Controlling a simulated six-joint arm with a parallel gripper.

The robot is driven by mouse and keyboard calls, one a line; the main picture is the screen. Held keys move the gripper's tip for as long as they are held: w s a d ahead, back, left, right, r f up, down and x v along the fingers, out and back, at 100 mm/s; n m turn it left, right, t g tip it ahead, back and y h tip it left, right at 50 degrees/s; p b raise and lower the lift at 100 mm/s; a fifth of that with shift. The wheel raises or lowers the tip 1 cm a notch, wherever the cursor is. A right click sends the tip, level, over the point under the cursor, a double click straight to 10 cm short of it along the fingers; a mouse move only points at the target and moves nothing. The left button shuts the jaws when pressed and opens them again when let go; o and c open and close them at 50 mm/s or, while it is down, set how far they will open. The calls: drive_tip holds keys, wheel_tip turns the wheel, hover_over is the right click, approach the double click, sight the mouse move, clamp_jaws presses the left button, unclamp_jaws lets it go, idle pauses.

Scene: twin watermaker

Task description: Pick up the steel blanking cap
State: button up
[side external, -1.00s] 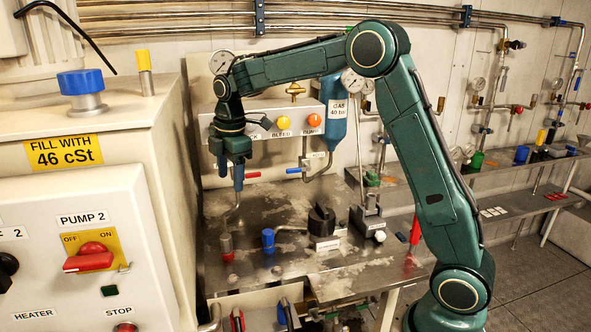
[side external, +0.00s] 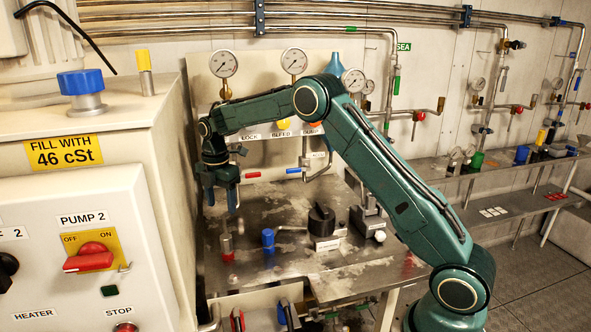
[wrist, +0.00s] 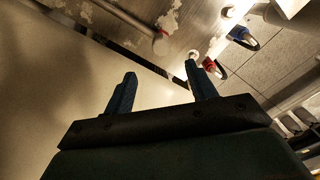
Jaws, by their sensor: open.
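I cannot pick out the steel blanking cap with certainty. A small grey upright fitting with a red base (side external: 228,248) stands at the left of the steel bench (side external: 262,205). My gripper (side external: 222,202) is above it, pointing down, with the jaws apart and no object visible between them. In the wrist view my gripper's two blue fingers (wrist: 160,75) are spread. A fitting with a reddish round end (wrist: 161,46) shows beyond them, and a small pale round part (wrist: 193,54) shows near the right fingertip.
A blue-topped fitting (side external: 268,240), a black block (side external: 321,220) and a grey clamp-like part (side external: 367,222) stand to the right on the bench. The cream cabinet (side external: 100,150) stands close on the left. Red (side external: 253,175) and blue (side external: 293,170) valve handles are behind.

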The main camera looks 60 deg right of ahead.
sight(227, 236)
wheel_tip(227, 236, down, 8)
drive_tip(key=shift+r, duration=0.1)
idle(0.4)
drive_tip(key=shift+s+d+f, duration=0.1)
drive_tip(key=shift+d+f, duration=0.05)
drive_tip(key=shift+f, duration=2.4)
drive_tip(key=shift+c, duration=0.5)
clamp_jaws()
drive_tip(key=shift+r, duration=0.1)
wheel_tip(227, 236, up, 20)
